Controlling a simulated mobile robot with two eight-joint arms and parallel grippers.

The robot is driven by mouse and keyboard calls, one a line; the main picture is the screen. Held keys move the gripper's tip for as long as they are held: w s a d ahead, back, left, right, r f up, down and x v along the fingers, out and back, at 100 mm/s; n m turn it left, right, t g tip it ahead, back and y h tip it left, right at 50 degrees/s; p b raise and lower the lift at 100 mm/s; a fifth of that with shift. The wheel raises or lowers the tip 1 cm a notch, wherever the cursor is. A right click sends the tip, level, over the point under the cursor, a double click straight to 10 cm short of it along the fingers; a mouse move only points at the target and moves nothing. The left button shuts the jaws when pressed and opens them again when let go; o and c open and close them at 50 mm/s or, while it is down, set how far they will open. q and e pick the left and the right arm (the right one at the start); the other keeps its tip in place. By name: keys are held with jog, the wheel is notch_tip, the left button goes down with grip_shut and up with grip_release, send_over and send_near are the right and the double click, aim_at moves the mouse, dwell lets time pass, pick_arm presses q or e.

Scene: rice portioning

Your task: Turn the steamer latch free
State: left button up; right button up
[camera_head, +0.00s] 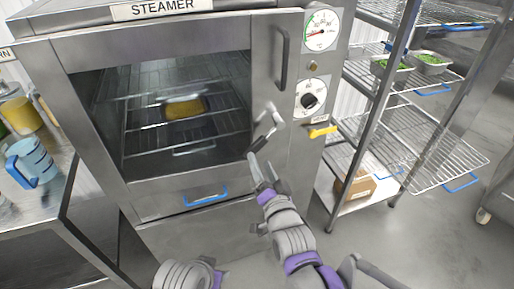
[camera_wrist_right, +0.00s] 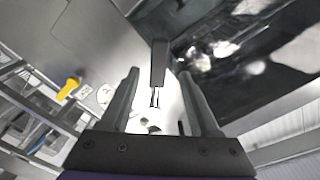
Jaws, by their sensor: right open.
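The steamer (camera_head: 190,18) stands upright in front of me with its windowed door shut; a yellow item shows inside on a rack. The steamer latch (camera_head: 264,130) is a small metal lever at the door's right edge, tilted in the picture. My right gripper (camera_head: 262,172) is open just below the latch. In the right wrist view the dark latch lever (camera_wrist_right: 158,62) appears between the fingertips of my open right gripper (camera_wrist_right: 159,75); I cannot tell whether they touch. My left gripper is not in view.
A door handle (camera_head: 284,58) is above the latch. A gauge (camera_head: 320,30), a dial (camera_head: 310,97) and a yellow lever (camera_head: 322,131) are on the right panel. A wire shelf (camera_head: 420,140) stands at right, and a blue jug (camera_head: 33,160) is on the left counter.

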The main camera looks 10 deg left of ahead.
aim_at(256, 150)
jog(key=x, duration=0.7)
jog(key=shift+d, duration=0.1)
grip_shut()
dwell(1.2)
